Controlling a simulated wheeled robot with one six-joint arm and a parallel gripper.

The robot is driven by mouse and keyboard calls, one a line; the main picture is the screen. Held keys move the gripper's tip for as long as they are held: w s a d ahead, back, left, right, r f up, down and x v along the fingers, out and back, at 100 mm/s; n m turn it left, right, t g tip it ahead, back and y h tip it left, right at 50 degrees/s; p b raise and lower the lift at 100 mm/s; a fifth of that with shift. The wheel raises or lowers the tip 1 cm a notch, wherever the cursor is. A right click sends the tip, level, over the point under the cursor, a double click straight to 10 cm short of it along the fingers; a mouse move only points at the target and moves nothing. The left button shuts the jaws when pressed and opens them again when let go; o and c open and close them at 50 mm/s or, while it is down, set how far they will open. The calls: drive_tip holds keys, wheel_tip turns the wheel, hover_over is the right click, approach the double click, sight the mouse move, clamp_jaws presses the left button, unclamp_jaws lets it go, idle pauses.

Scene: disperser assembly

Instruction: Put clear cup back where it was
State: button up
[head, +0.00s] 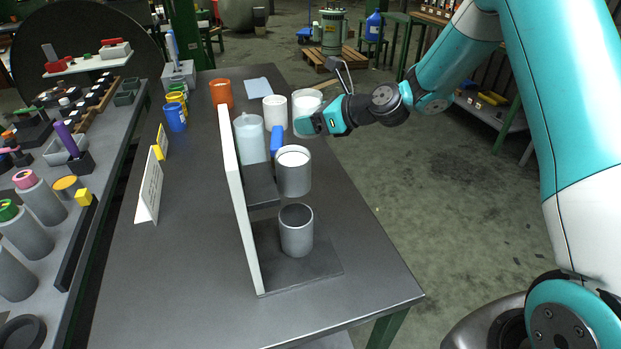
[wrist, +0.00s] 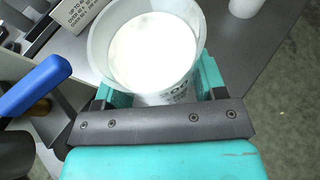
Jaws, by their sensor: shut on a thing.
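My gripper (head: 314,124) is shut on a clear cup (head: 305,104) with white contents, near the right edge of the table. In the wrist view the clear cup (wrist: 151,50) is upright between the teal fingers of my gripper (wrist: 158,82), its open rim toward the camera. Print shows on its front wall. I cannot tell whether its base touches the table. A second white cup (head: 275,112) stands just left of it.
The dark stand (head: 300,272) with a white upright panel (head: 238,200) holds a grey cup (head: 296,230) and a white-filled cup (head: 293,172). A blue handle (head: 277,140) is close by. An orange cup (head: 221,94) stands behind. The table's left middle (head: 190,220) is clear.

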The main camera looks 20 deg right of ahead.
wheel_tip(320, 180, down, 16)
drive_tip(key=shift+r+p, duration=0.1)
drive_tip(key=shift+p, duration=0.2)
drive_tip(key=o, duration=1.1)
drive_tip(key=shift+s+d, duration=0.1)
drive_tip(key=shift+d, duration=0.05)
drive_tip(key=b+v, duration=0.1)
drive_tip(key=v, duration=1)
drive_tip(key=shift+s+d+r, duration=0.15)
drive_tip(key=shift+s+d, duration=0.1)
